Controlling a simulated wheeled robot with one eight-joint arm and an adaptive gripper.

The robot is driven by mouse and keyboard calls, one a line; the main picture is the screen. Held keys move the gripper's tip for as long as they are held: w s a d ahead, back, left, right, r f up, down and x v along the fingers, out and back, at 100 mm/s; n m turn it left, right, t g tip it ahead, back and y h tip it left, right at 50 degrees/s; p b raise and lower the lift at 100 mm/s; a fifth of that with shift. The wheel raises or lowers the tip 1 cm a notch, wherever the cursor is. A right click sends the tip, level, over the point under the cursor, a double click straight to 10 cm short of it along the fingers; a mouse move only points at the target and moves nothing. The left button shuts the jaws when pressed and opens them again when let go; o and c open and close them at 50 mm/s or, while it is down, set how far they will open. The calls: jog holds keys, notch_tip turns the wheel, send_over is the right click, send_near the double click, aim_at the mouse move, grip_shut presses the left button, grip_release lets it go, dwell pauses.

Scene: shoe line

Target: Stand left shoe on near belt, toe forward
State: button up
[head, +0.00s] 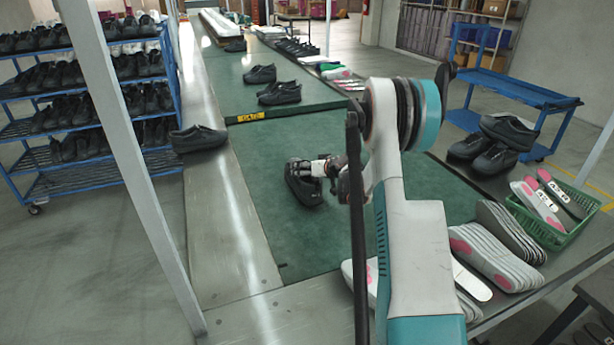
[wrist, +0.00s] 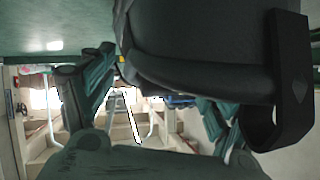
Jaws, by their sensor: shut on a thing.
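A dark shoe (head: 303,188) is in my gripper (head: 312,168), over the green near belt (head: 265,215). In the head view its long side runs up and down the picture, and my gripper reaches it from the right near its upper end. I cannot tell whether its sole touches the belt. In the wrist view the dark shoe (wrist: 200,45) fills the upper middle, close to the camera, with finger parts of my gripper on both sides of it and green belt surface beyond. Which end is the toe is not clear.
Another dark shoe (head: 198,138) sits on the metal edge at left. Two shoes (head: 280,93) stand on the belt beyond the yellow-labelled bar (head: 250,115). Right are a shoe pair (head: 483,158), insole stacks (head: 495,258) and a green basket (head: 548,232). The near belt's left part is clear.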

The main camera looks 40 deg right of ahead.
jog(key=shift+f, duration=1)
jog(key=shift+f+b, duration=0.2)
jog(key=shift+b, duration=0.15)
jog(key=o, duration=2)
jog(key=shift+o, duration=0.2)
jog(key=shift+r, duration=0.2)
jog(key=shift+s+r+p, duration=0.2)
jog(key=shift+s+p, duration=0.05)
jog(key=shift+p, duration=0.05)
jog(key=p+v, duration=0.3)
jog(key=v, duration=0.8)
jog(key=shift+s, duration=0.2)
